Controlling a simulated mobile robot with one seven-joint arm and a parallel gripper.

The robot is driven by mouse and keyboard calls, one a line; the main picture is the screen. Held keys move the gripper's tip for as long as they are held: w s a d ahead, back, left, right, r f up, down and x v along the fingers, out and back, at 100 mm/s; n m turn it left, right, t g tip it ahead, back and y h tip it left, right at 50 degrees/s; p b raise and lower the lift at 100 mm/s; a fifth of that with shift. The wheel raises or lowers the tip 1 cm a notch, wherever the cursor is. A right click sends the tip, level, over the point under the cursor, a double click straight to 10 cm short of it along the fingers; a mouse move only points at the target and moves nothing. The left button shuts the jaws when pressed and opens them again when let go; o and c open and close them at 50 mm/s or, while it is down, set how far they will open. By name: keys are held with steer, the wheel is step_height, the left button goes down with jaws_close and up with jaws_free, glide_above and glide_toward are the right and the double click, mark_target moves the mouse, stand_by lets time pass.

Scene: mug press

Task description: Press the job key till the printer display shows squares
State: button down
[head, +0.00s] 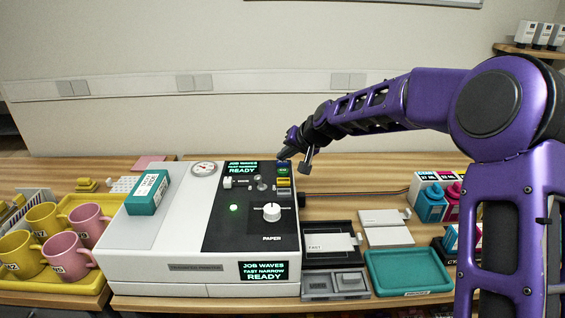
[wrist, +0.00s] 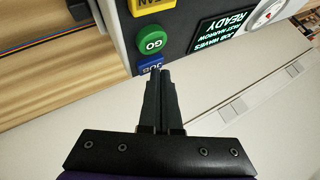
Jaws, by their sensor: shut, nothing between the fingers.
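The printer (head: 150,262) is a white machine with a black control panel. Its upper display (head: 242,168) and front display (head: 263,271) both read "JOB WAVES, FAST NARROW, READY". The blue job key (wrist: 150,64) is at the panel's edge in the wrist view, partly hidden by my fingertips; above it are the green GO key (wrist: 152,43) and a yellow key (wrist: 153,6). My gripper (wrist: 159,73) is shut and empty, with its tips right at the job key. Whether they touch it I cannot tell. In the head view my gripper (head: 282,155) is at the panel's back right corner.
A teal box (head: 148,192) lies on the printer's left top. A yellow tray (head: 88,284) with pink and yellow mugs is at left. To the right are a teal tray (head: 408,272), a black tray (head: 318,232) and ink bottles (head: 431,205). A knob (head: 272,211) stands up from the panel.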

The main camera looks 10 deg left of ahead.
mark_target(284, 164)
steer(key=shift+f, duration=0.25)
steer(key=shift+r, duration=0.15)
steer(key=shift+r+p, duration=0.4)
steer(key=shift+r, duration=0.4)
steer(key=shift+r+p, duration=1.6)
steer(key=shift+r, duration=0.95)
steer(key=shift+f, duration=0.1)
